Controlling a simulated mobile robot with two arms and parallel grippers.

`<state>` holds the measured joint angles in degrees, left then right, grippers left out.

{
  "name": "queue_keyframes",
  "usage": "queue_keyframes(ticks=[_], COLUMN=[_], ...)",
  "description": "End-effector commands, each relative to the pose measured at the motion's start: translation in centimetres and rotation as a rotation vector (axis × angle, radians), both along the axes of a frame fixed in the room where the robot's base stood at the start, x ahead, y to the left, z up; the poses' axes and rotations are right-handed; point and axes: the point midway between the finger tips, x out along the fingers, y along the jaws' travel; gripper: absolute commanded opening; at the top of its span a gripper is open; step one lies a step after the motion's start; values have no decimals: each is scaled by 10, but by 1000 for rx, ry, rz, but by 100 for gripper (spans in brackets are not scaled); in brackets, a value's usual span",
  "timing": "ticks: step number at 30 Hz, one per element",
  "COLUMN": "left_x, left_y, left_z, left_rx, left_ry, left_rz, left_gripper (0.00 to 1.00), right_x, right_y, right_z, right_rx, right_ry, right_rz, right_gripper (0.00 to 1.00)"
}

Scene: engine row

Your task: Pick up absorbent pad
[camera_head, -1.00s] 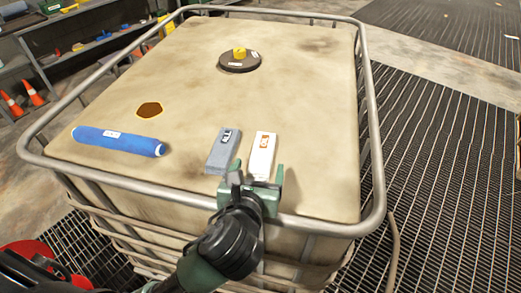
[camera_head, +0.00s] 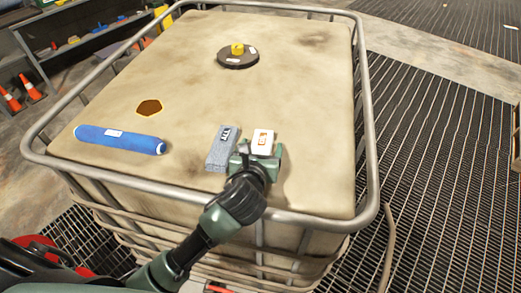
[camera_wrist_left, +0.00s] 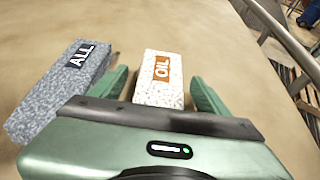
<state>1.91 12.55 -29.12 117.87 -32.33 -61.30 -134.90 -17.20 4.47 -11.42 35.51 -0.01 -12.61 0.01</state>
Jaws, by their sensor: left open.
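A white pad with an orange "OIL" label (camera_head: 262,141) lies on the tank top. In the left wrist view the white pad (camera_wrist_left: 159,80) sits between the two green fingers of my left gripper (camera_wrist_left: 160,92). In the head view my left gripper (camera_head: 258,155) is open and hides the pad's near end. A grey pad with a dark "ALL" label (camera_head: 223,147) lies just left of it; the grey pad also shows in the left wrist view (camera_wrist_left: 58,95), outside the left finger. My right gripper is not in view.
The tank top (camera_head: 200,75) has a metal rail (camera_head: 365,110) around its edge. A blue roll (camera_head: 120,139) lies at the left, near a brown hexagonal patch (camera_head: 149,107). A round dark lid (camera_head: 238,60) with a yellow cap is at the back. The right side is clear.

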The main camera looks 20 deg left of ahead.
Motion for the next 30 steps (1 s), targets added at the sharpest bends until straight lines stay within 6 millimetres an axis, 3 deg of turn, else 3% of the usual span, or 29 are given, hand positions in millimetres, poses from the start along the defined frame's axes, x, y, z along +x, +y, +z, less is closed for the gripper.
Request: queue_keyframes(ticks=[2, 6, 9, 22, 26, 30], left_x=[0, 0, -1, 0, 0, 1], left_y=[0, 0, 0, 0, -1, -1], left_z=[0, 0, 0, 12, 31, 69], left_rx=[0, 0, 0, -1, -1, -2], left_ry=[0, 0, 0, -3, -6, -11], left_rz=[0, 0, -1, -1, -2, -2], left_gripper=[74, 35, 12, 11, 11, 11], right_x=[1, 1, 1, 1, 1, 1], right_y=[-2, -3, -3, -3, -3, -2], right_z=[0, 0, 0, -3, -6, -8], right_rx=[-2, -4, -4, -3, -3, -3], right_ry=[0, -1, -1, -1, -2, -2], right_rz=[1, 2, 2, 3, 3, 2], right_gripper=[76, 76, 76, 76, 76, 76])
